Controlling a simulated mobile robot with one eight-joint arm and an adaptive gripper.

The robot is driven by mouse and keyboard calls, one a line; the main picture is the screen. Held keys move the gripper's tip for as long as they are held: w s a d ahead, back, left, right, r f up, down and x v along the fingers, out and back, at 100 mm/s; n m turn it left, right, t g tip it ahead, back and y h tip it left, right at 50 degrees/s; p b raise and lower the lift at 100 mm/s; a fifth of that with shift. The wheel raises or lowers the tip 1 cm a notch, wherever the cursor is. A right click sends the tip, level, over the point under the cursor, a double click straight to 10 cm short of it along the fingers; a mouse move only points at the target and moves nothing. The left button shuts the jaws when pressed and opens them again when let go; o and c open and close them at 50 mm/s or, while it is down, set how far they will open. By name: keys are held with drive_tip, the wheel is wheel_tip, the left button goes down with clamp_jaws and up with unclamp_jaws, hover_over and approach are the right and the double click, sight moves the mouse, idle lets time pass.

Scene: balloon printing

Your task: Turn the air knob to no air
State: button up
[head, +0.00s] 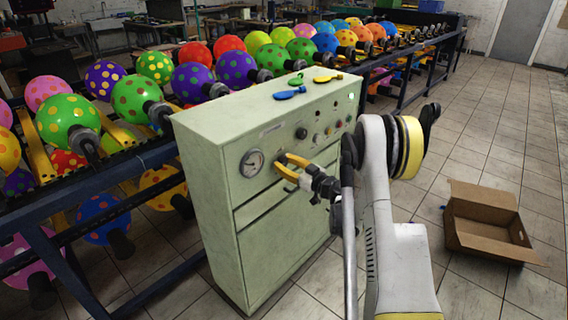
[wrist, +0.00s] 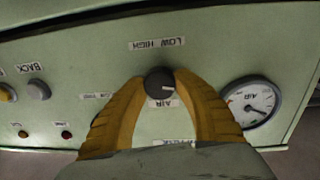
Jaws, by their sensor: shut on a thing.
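The air knob (wrist: 160,81) is a dark round knob with a light pointer mark, on the pale green front panel of a control cabinet (head: 215,160). In the wrist view a "LOW HIGH" label and an "AIR" label sit on either side of it. My gripper (wrist: 160,88) has yellow-orange fingers closed on the knob, one at each side. In the head view my gripper (head: 284,165) reaches the panel just right of the gauge, and its fingers hide the knob there. The pointer mark points to the right in the wrist view.
A round air gauge (head: 252,163) is close beside the knob; it also shows in the wrist view (wrist: 250,103). Other buttons and a knob (head: 301,132) are to its right. Balloons (head: 235,69) line a rack behind. An open cardboard box (head: 488,232) lies on the floor.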

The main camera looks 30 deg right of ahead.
drive_tip(key=n, duration=1.1)
drive_tip(key=shift+n, duration=0.5)
drive_tip(key=shift+a, duration=0.1)
drive_tip(key=o, duration=1.2)
drive_tip(key=v, duration=0.7)
drive_tip(key=shift+s+f, duration=0.25)
